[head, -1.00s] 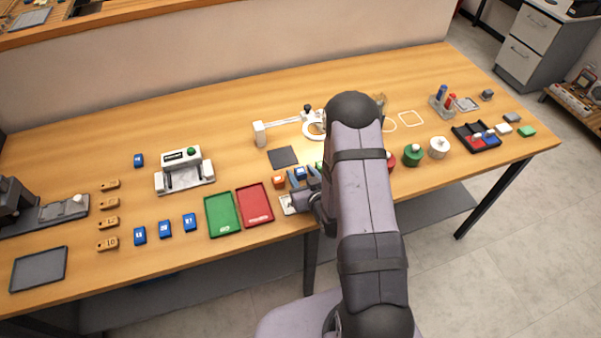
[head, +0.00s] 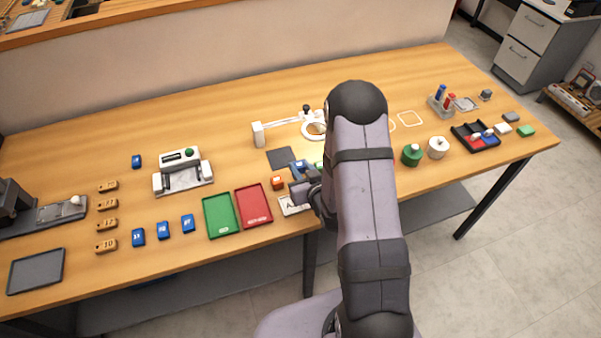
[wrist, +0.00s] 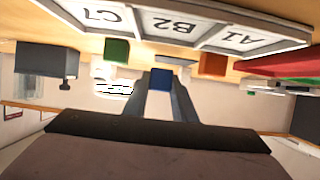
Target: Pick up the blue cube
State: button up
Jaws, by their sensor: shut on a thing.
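My gripper (head: 299,174) is over the table beside the orange cube. In the wrist view it (wrist: 160,84) is shut on the blue cube (wrist: 160,76), which sits between the fingertips. The cube appears raised off the table, with the pale background around it. In the head view the blue cube is mostly hidden by the fingers and my arm. The orange cube (head: 278,183) stands on the table left of the gripper and shows in the wrist view (wrist: 213,64). A green cube (wrist: 117,50) is on the other side there.
A panel with lettered squares (wrist: 180,25) lies close by, mostly hidden by my arm in the head view. A red tray (head: 253,206) and a green tray (head: 220,215) lie to the left. A dark square pad (head: 280,158) lies behind the gripper.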

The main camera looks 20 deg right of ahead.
aim_at(301, 167)
jog(key=shift+r+b, duration=0.4)
jog(key=shift+r, duration=3.05)
